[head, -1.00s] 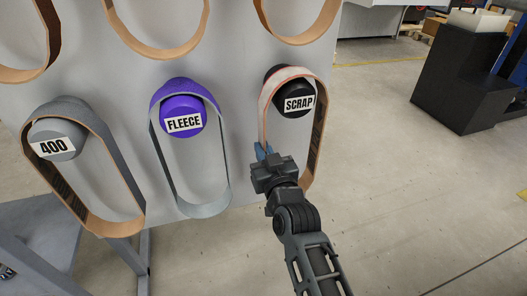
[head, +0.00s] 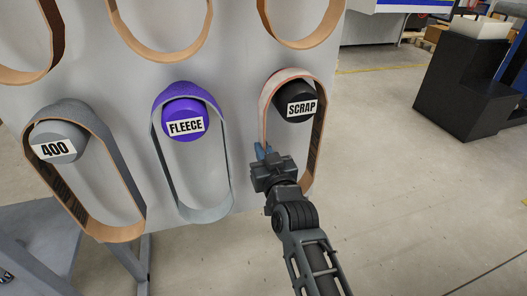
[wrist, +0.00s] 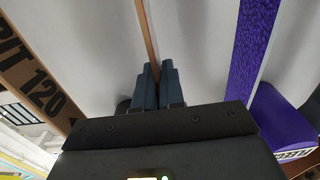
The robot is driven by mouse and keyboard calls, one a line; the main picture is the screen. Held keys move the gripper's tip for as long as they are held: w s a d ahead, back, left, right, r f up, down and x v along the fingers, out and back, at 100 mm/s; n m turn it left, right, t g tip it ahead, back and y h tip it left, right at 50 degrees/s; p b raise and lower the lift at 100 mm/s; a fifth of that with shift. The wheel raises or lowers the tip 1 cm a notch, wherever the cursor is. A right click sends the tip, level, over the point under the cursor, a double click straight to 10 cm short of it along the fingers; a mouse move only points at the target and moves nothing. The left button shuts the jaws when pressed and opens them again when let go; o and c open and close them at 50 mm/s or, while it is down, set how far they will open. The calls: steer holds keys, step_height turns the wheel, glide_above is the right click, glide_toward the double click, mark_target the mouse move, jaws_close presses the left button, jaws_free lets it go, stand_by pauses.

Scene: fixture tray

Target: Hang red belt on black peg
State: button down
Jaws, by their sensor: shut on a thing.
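The red belt (head: 266,101) looks pale with a reddish-orange edge and a brown inside. It loops over the black peg (head: 292,104), labelled SCRAP, and hangs down the board. My gripper (head: 263,152) is at the lower part of the belt's left strand, shut on it. In the wrist view, my gripper's blue fingers (wrist: 157,88) close around the thin edge of that strand (wrist: 147,32). The other strand (wrist: 38,82) shows printed lettering there, "120" among it. My gripper hides the bottom of the loop in the head view.
A purple peg (head: 184,121) labelled FLEECE with its belt (head: 160,160) is just left. A grey peg (head: 57,142) labelled 400 holds a grey belt further left. More belts hang above on the grey board (head: 240,60). Open floor lies to the right.

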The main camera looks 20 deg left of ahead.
steer(key=shift+f, duration=0.1)
steer(key=shift+f+b, duration=0.3)
steer(key=shift+b, duration=0.15)
steer(key=c, duration=1.2)
jaws_free()
steer(key=shift+o, duration=0.5)
steer(key=shift+o, duration=0.5)
